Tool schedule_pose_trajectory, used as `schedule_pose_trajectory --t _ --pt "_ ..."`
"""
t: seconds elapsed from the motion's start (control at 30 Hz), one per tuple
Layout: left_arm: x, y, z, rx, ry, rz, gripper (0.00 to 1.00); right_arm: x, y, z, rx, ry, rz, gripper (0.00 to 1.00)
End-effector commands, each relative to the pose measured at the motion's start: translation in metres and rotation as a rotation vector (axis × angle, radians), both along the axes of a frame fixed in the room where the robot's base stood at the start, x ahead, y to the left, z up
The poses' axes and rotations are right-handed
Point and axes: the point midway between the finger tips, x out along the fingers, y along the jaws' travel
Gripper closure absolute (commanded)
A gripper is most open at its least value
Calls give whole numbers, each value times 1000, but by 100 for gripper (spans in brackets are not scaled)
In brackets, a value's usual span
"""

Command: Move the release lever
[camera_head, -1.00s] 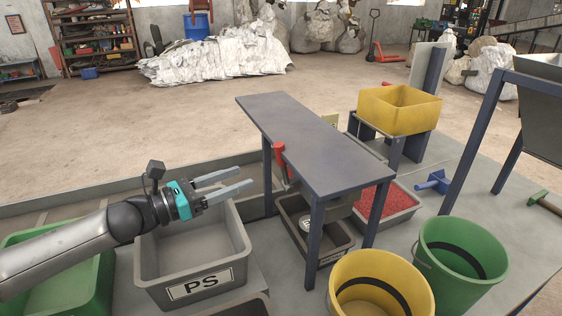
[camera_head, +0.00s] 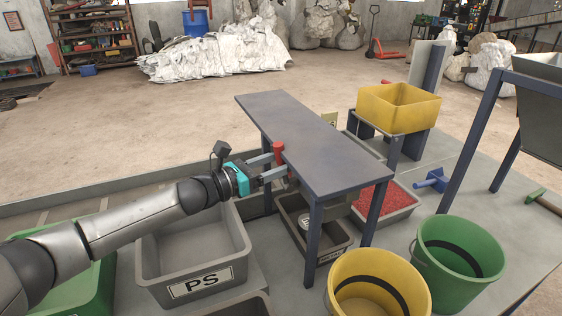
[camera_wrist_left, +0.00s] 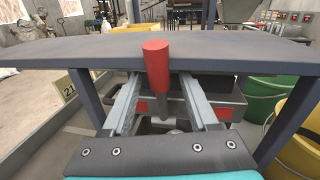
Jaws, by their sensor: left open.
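The release lever (camera_head: 279,152) has a red handle and stands at the left edge of the grey table. In the left wrist view its red grip (camera_wrist_left: 156,62) rises in the middle of the picture, with a grey shaft below it. My left gripper (camera_head: 276,164) is open, with its two fingers reaching to either side of the lever. In the left wrist view the fingers (camera_wrist_left: 162,100) flank the shaft, with gaps showing on both sides. The lever's lower end is hidden. My right gripper is not in view.
The grey table (camera_head: 310,140) stands just beyond the lever on dark legs. A grey PS bin (camera_head: 200,285) is below my left arm. Yellow (camera_head: 345,265) and green (camera_head: 425,240) buckets stand at the front right. A grey tray (camera_head: 340,245) sits under the table.

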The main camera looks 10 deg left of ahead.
Motion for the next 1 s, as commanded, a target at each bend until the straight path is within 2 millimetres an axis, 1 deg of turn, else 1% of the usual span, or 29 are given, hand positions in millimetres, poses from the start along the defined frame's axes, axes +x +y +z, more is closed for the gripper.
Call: schedule_pose_trajectory --t 0.2,0.7,0.73,1.0 --pt "0 0 0 0 0 0 42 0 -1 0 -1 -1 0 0" --pt "0 0 0 1 1 0 98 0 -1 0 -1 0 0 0" --pt "0 0 0 1 1 0 100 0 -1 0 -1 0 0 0" --pt "0 0 0 1 1 0 100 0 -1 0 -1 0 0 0"
